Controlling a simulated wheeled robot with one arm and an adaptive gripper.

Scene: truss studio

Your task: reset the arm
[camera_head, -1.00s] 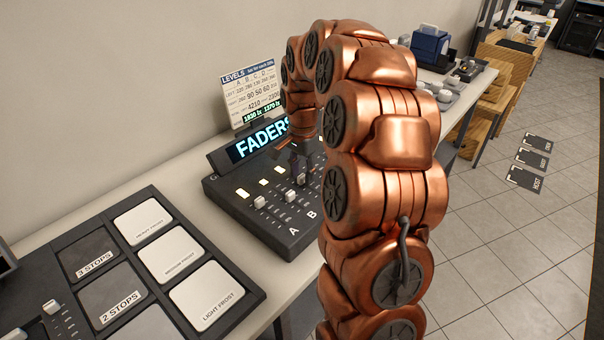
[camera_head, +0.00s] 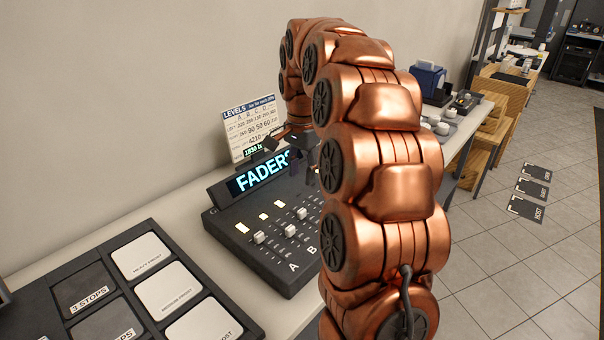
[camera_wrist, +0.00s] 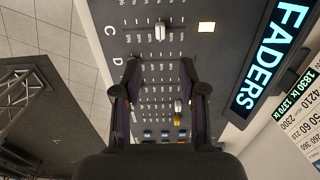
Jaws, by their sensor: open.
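My copper arm arches over the right part of the fader console (camera_head: 222,228) in the head view. My gripper (camera_head: 306,160) is open, hangs above the console's far right part and is partly hidden by my arm. In the wrist view its two dark fingers (camera_wrist: 160,80) are spread apart with nothing held between them. The console's panel (camera_wrist: 135,20) lies below them.
A lit FADERS display (camera_head: 262,172) and a LEVELS card (camera_head: 250,128) stand behind the console. A tray of frost filters (camera_head: 168,290) lies at front left. A blue box (camera_head: 427,80) stands on the far table. The tiled floor at right has flat labelled mats (camera_head: 531,188).

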